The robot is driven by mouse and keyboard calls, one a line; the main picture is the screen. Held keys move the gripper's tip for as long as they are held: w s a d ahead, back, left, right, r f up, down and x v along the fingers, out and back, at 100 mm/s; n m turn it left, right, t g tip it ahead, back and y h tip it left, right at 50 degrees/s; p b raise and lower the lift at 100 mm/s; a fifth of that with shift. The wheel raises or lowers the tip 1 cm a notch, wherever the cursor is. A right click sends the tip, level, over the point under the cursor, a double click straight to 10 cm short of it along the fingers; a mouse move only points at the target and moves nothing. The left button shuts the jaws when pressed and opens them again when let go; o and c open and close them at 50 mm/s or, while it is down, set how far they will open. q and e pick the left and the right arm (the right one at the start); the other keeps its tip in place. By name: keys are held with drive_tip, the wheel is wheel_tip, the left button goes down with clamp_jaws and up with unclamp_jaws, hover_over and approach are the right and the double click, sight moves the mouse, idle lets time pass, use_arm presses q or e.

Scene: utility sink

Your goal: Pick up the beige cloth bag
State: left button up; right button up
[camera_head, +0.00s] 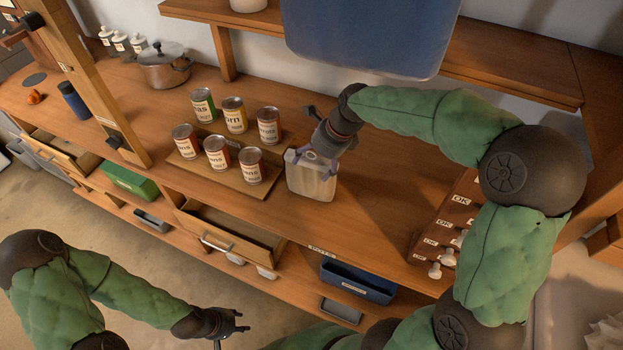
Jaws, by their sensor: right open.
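A boxy beige bag (311,182) stands upright on the wooden counter, right of the cans. Its surface looks smooth, and I cannot tell if it is cloth. My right gripper (316,156) reaches down from the upper right, with its open fingers at the top of the bag, one towards each side. Whether they touch it is unclear. The gripper hides part of the bag's top. My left gripper (231,328) is low in the view, in front of the counter and away from the bag. Its fingers look spread and empty.
Several labelled cans (217,152) stand on a stepped wooden rack close left of the bag. A blue bin (370,35) hangs over the counter at the top. An open drawer (231,228) juts out below. A metal pot (164,68) stands further left. Counter right of the bag is clear.

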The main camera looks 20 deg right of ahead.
sight(310, 172)
drive_tip(key=b+x, duration=0.1)
drive_tip(key=x, duration=0.4)
drive_tip(key=shift+s+d+f+b, duration=0.2)
drive_tip(key=shift+b, duration=0.15)
drive_tip(key=c, duration=1.3)
